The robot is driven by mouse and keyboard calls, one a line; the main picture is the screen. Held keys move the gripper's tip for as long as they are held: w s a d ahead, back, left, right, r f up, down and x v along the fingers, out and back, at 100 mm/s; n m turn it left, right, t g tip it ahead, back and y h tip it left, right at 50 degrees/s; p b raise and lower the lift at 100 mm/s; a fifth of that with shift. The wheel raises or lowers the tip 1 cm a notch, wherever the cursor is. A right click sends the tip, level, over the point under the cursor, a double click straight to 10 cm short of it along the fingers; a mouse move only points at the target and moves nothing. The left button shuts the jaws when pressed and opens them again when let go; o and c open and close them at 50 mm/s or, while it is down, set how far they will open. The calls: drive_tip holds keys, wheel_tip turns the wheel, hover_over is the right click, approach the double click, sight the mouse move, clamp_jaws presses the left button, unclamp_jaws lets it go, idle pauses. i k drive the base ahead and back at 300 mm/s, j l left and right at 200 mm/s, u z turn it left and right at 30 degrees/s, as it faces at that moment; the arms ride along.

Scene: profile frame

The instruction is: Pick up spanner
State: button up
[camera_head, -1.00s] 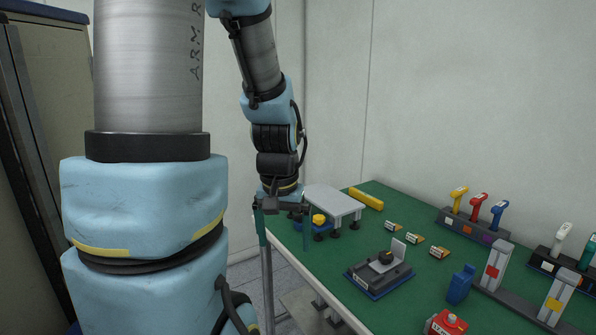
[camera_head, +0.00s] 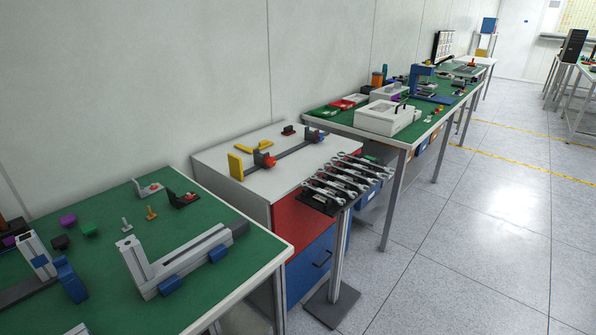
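Several silver spanners (camera_head: 340,181) lie side by side on a dark rack (camera_head: 318,203) on top of a grey post stand. The rack is beside the front right corner of a white-topped cabinet, near the middle of the view. Which single spanner the task means cannot be told from here. My gripper and arm are out of the view now.
A green-topped bench (camera_head: 200,217) with a grey rail fixture (camera_head: 178,262) is at the left. The white-topped cabinet (camera_head: 225,155) has red and blue fronts. A long green bench (camera_head: 418,130) runs behind to the right. Open speckled floor (camera_head: 470,240) lies at the right.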

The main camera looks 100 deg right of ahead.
sight(345, 180)
drive_tip(key=k+l, duration=0.25)
drive_tip(key=k+l+z, duration=0.15)
drive_tip(key=k+l, duration=0.15)
drive_tip(key=l, duration=0.15)
drive_tip(key=k+l, duration=0.25)
drive_tip(key=k+l+z, duration=0.15)
drive_tip(key=l, duration=0.3)
drive_tip(key=k+l, duration=0.35)
drive_tip(key=k+l+z, duration=0.1)
drive_tip(key=l, duration=0.35)
drive_tip(key=k+l+z, duration=0.1)
drive_tip(key=k+l, duration=0.45)
drive_tip(key=l, duration=0.3)
drive_tip(key=z, duration=0.05)
